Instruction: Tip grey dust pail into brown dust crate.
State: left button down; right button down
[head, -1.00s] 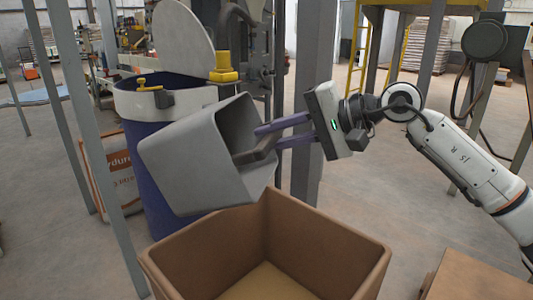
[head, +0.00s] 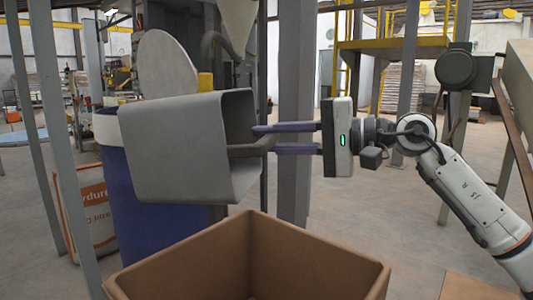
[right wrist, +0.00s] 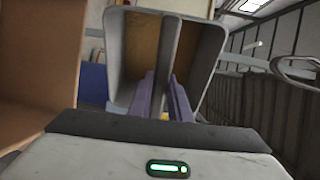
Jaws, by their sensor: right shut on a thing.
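The grey dust pail (head: 175,150) is lying nearly on its side in the air in the head view, its mouth facing right towards my right gripper (head: 264,139). That gripper's purple fingers are shut on the grey bar at the mouth. The brown dust crate (head: 325,258) stands open below, lower and to the right of the pail; its visible inner walls look bare and its floor is out of view. In the right wrist view the pail (right wrist: 115,50) shows its mouth, with brownish surfaces inside; I cannot tell whether these are dust. My left gripper is not in view.
A blue drum (head: 150,215) with a raised grey lid (head: 175,62) stands behind the pail. A printed sack (head: 88,210) is left of it. Grey posts (head: 295,110) rise behind the crate. A brown surface (right wrist: 40,65) fills the wrist view's left.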

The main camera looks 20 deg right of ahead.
jog(key=shift+s+d+f+t+y+b, duration=0.2)
jog(key=shift+d+f+t+y+b, duration=0.15)
jog(key=shift+b, duration=0.45)
jog(key=shift+s+d+t+y+p, duration=0.1)
jog(key=shift+d+t+y+p, duration=0.15)
jog(key=shift+y+p, duration=0.1)
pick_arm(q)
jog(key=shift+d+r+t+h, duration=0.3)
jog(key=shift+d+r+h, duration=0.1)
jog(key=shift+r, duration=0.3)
pick_arm(e)
jog(key=shift+s+d+f+t+y, duration=0.35)
jog(key=shift+s+d+t+y, duration=0.05)
jog(key=shift+d+t+y, duration=0.3)
